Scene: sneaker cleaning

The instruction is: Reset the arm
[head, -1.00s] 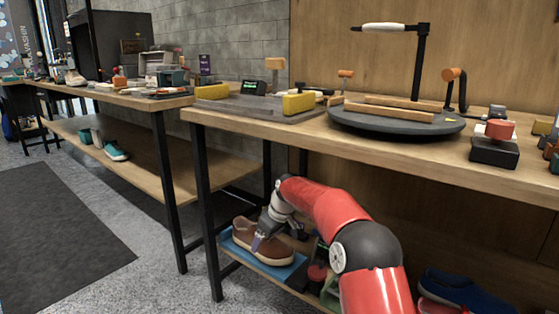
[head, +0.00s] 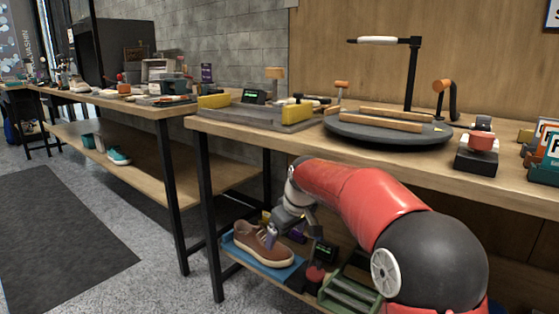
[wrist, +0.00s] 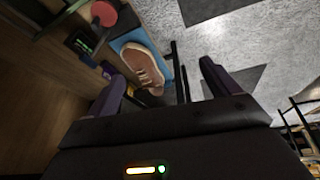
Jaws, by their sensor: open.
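My gripper (head: 272,236) is at the lower shelf of the right workbench, in front of or over a brown shoe (head: 258,248) in the head view. The shoe has a pale sole and lies on a blue mat (head: 292,273). In the wrist view my gripper (wrist: 165,82) has its two dark fingers spread wide, with nothing held. Grey floor shows past the right finger.
A green rack (head: 350,294) and a dark device with a green display (head: 323,251) stand right of the shoe. A black bench leg (head: 207,210) is at the left.

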